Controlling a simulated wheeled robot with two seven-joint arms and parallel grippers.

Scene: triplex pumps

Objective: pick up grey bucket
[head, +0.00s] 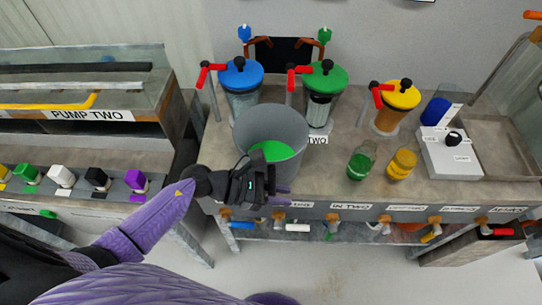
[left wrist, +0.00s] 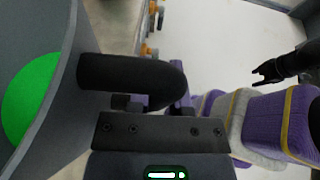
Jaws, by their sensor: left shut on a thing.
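The grey bucket (head: 290,125) stands upright at the front of the bench, with a green surface inside it. In the left wrist view its grey wall (left wrist: 50,110) fills the left side, and a thick black curved handle (left wrist: 125,75) sticks out from it. My left gripper (head: 278,188) is at the front side of the bucket, shut on it at the handle; the exact contact of the fingers is partly hidden. A dark gripper, my right one (left wrist: 268,72), shows small at the right of the left wrist view; its jaws are too small to judge.
Pump jars with blue (head: 240,74), green (head: 325,78) and yellow (head: 399,94) lids stand behind and right of the bucket. Small green (head: 360,166) and yellow (head: 401,164) bottles stand to its right. A row of taps (head: 334,217) lines the bench front.

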